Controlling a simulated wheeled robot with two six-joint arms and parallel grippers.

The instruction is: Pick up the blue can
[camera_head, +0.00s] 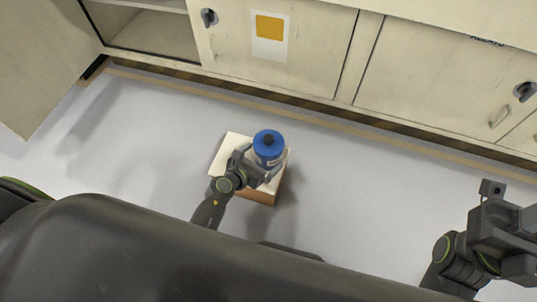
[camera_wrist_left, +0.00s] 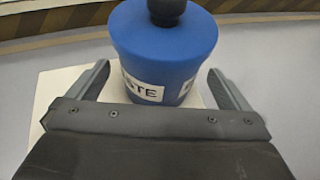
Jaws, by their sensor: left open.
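The blue can (camera_head: 268,146) has a dark knob on top and a white label. It stands upright on a small box with a white top (camera_head: 232,143) in the middle of the head view. It fills the upper middle of the left wrist view (camera_wrist_left: 165,50). My left gripper (camera_head: 268,172) is at the can's near side and open. In the left wrist view its two fingers (camera_wrist_left: 160,88) are spread to either side of the can, with gaps between. My right gripper (camera_head: 500,225) is at the far right, away from the can; its fingers are not clear.
Cream cabinets (camera_head: 280,45) with dark latches run along the back, above a striped base edge. An open cabinet door (camera_head: 45,60) stands at the upper left. The grey floor (camera_head: 370,190) is clear on both sides of the box.

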